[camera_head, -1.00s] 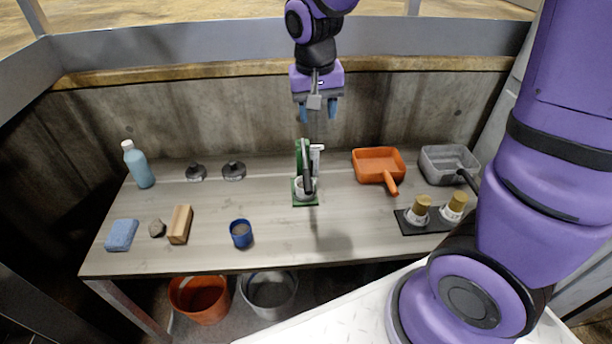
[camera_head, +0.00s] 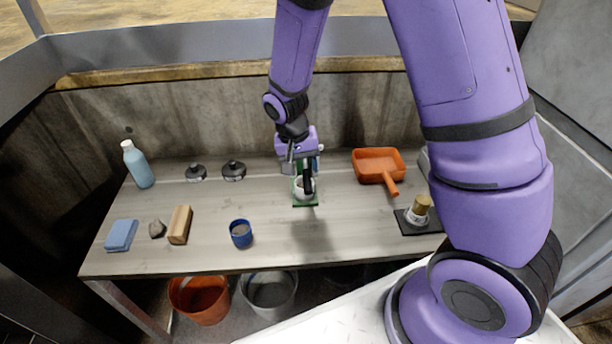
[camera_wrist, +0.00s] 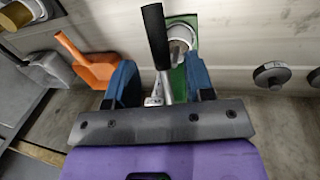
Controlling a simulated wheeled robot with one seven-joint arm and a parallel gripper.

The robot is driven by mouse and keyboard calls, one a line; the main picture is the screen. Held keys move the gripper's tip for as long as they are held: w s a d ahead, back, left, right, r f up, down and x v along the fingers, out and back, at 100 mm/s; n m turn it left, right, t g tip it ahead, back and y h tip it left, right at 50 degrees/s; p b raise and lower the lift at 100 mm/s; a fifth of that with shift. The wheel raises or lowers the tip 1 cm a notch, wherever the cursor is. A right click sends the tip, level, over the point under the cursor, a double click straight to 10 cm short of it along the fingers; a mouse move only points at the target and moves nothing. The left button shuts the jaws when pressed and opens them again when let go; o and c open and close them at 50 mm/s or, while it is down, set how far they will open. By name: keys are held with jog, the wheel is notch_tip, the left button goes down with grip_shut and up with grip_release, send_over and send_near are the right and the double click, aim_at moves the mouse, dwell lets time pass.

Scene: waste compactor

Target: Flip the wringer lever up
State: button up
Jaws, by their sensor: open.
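The wringer (camera_head: 298,199) is a small device with a green base and frame and a white part, standing mid-table in the head view. Its lever has a black handle (camera_head: 308,182), pointing toward the table's front. In the wrist view the black handle (camera_wrist: 155,35) joins a grey metal arm (camera_wrist: 164,88) that runs between my blue fingers. My gripper (camera_head: 303,166) is at the rear of the wringer, partly hiding it. In the wrist view my gripper (camera_wrist: 160,78) is open, one finger on each side of the lever arm; I cannot tell whether either touches.
An orange dustpan-like scoop (camera_head: 378,163) lies to the right, with a dark tray (camera_head: 422,228) holding a gold-topped jar nearer the front. A blue cup (camera_head: 241,233), dark discs (camera_head: 234,171), a wood block (camera_head: 180,225) and a blue bottle (camera_head: 138,166) are left. A concrete wall stands behind.

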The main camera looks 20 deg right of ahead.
aim_at(306, 176)
jog(key=shift+s+d+f, duration=0.1)
jog(key=shift+d+f, duration=0.1)
jog(key=shift+f, duration=0.8)
jog(key=shift+d+f, duration=0.2)
jog(key=shift+f, duration=0.75)
grip_shut()
